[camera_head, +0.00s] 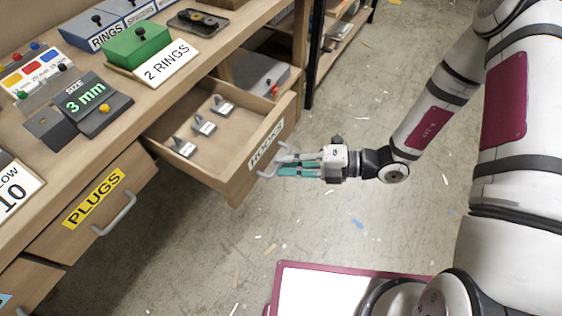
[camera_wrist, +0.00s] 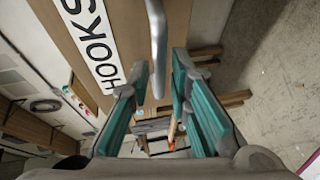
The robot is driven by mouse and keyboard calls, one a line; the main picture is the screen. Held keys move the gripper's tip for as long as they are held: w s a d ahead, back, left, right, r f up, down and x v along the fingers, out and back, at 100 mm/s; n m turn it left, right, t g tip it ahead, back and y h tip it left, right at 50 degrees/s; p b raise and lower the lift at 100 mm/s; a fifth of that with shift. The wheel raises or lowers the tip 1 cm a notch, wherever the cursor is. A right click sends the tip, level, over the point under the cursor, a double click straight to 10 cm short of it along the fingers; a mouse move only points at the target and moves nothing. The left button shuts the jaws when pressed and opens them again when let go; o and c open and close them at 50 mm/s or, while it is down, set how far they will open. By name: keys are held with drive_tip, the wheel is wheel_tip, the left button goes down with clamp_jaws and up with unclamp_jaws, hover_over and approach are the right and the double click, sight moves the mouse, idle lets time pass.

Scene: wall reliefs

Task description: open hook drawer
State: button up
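The wooden hook drawer (camera_head: 238,184) stands pulled out from the bench in the head view, with several small grey hook pieces (camera_head: 204,124) lying inside. Its front bears a white HOOKS label (camera_head: 266,143), which also shows in the wrist view (camera_wrist: 90,38). A grey bar handle (camera_head: 266,172) is on the drawer front. My gripper (camera_head: 281,165) is right at the handle, its teal-padded fingers pointing at the drawer. In the wrist view my gripper (camera_wrist: 156,75) has its fingers apart, with the handle (camera_wrist: 158,45) between or just beyond the tips. I see no grip on it.
The closed PLUGS drawer (camera_head: 88,215) is to the left. The bench top holds a green box (camera_head: 138,46), a 2 RINGS sign (camera_head: 166,64) and a 3 mm display (camera_head: 86,98). Open floor (camera_head: 330,225) lies right of the drawer.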

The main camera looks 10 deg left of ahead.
drive_tip(key=d+r, duration=0.1)
drive_tip(key=d, duration=0.9)
drive_tip(key=shift+r, duration=0.4)
drive_tip(key=s+d+r+m+t+h+p, duration=0.1)
drive_tip(key=s+d+r+m+h+p, duration=0.2)
drive_tip(key=r+m, duration=0.8)
drive_tip(key=s+d+r+m+t+h+p, duration=0.1)
drive_tip(key=s+d+r+m+h+p, duration=0.3)
drive_tip(key=s+r+m+h, duration=0.3)
drive_tip(key=s+d+r+m+t+h+p, duration=0.2)
drive_tip(key=s+d+r+m+h+p, duration=0.2)
drive_tip(key=s+r+m, duration=0.5)
drive_tip(key=shift+d+r+m+h, duration=0.95)
drive_tip(key=shift+r+m, duration=3.15)
drive_tip(key=shift+r, duration=1.8)
